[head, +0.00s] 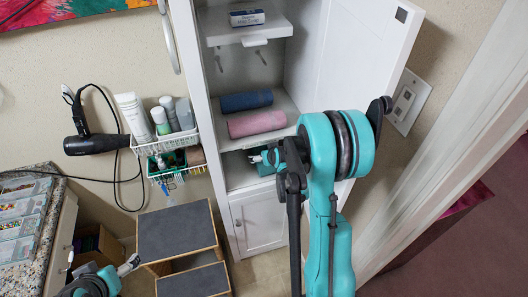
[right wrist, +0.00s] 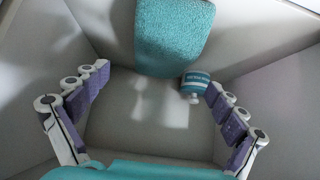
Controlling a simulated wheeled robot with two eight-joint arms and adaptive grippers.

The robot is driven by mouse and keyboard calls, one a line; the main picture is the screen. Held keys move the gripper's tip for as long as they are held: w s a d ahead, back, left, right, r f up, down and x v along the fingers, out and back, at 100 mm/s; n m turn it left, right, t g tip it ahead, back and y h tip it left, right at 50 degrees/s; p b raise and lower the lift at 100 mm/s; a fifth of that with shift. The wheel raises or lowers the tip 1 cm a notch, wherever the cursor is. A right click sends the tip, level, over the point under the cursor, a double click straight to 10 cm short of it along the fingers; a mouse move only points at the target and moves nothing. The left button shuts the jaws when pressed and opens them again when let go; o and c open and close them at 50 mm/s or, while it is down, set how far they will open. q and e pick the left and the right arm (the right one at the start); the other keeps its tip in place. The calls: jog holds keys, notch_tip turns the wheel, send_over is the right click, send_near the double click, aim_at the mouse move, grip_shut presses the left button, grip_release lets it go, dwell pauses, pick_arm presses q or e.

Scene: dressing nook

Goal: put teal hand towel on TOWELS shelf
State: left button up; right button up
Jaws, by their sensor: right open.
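The teal hand towel (right wrist: 172,38) shows in the right wrist view as a textured, rounded teal shape at the top centre. My right gripper (right wrist: 157,78) is open inside a pale compartment, its purple-padded fingers spread below and either side of the towel, with nothing between them. In the head view my right arm hides most of the lower compartment (head: 240,174); I cannot tell whether the teal there is towel or gripper. The middle shelf (head: 286,103) holds rolled navy (head: 246,101) and pink (head: 257,124) towels. No TOWELS label is readable. My left gripper (head: 129,265) is low at left, its opening unclear.
A small bottle with a teal label (right wrist: 197,80) is beside the right fingers. The cabinet door (head: 345,60) stands open at right. A small box (head: 247,18) is on the upper shelf. A wire rack (head: 165,138) with bottles, a hair dryer (head: 95,144) and grey-topped steps (head: 176,230) are left.

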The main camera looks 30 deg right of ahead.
jog(key=v, duration=0.3)
jog(key=shift+s+r+p, duration=0.2)
jog(key=shift+r+p, duration=0.05)
jog(key=shift+p, duration=0.1)
jog(key=s+a+r+n+g+y, duration=0.1)
jog(key=s+a+r, duration=0.5)
jog(key=s+a, duration=0.3)
jog(key=s+a+r+n+y, duration=0.1)
jog(key=s+a+r, duration=0.6)
jog(key=s+a, duration=0.3)
jog(key=shift+s+a+n+g, duration=0.3)
jog(key=shift+s+g, duration=0.1)
jog(key=shift+s, duration=0.45)
